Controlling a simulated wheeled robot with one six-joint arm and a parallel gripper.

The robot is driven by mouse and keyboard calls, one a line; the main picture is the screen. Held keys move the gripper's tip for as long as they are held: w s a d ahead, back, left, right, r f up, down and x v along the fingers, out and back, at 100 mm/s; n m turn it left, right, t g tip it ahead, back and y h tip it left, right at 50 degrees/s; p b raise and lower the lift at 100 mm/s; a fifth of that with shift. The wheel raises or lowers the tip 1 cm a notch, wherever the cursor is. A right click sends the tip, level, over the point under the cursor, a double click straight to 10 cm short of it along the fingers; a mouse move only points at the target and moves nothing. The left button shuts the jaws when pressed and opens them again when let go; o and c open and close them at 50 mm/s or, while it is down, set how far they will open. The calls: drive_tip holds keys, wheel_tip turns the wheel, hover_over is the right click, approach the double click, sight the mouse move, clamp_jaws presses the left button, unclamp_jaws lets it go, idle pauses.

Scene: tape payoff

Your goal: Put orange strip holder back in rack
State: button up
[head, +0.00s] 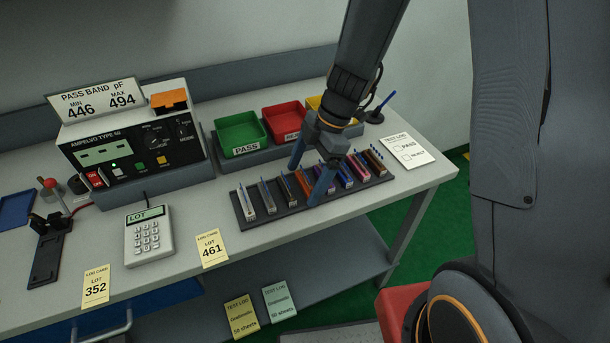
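A dark rack (262,217) lies on the bench and holds several upright strip holders in a row. An orange-looking strip holder (303,182) stands near the rack's middle, partly behind my gripper. My gripper (304,185) points down over the rack, its two fingers spread apart on either side of this holder. A clear gap shows between the fingers, and I see no contact with the holder. My gripper hides part of the holders just right of it. I cannot tell whether the orange holder is fully seated in its slot.
Behind the rack are a green PASS bin (240,134), a red bin (284,121) and a yellow bin. A tester (132,140) with an orange-topped part stands at left, with a keypad (149,235) before it. A test log card (407,149) lies at right.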

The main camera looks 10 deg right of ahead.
drive_tip(key=shift+r, duration=0.2)
drive_tip(key=shift+w+d+r, duration=0.1)
drive_tip(key=shift+w+r, duration=0.05)
drive_tip(key=shift+r, duration=0.1)
drive_tip(key=b+v, duration=0.3)
drive_tip(key=v, duration=0.7)
drive_tip(key=s+d+f+m+t+h, duration=0.2)
drive_tip(key=s+d+m, duration=0.6)
drive_tip(key=m, duration=1.3)
wheel_tip(320, 180, down, 2)
drive_tip(key=shift+s+d+f+t+h, duration=0.3)
drive_tip(key=shift+s+d+h, duration=0.15)
drive_tip(key=shift+h, duration=0.65)
drive_tip(key=shift+r, duration=0.1)
drive_tip(key=shift+c, duration=0.5)
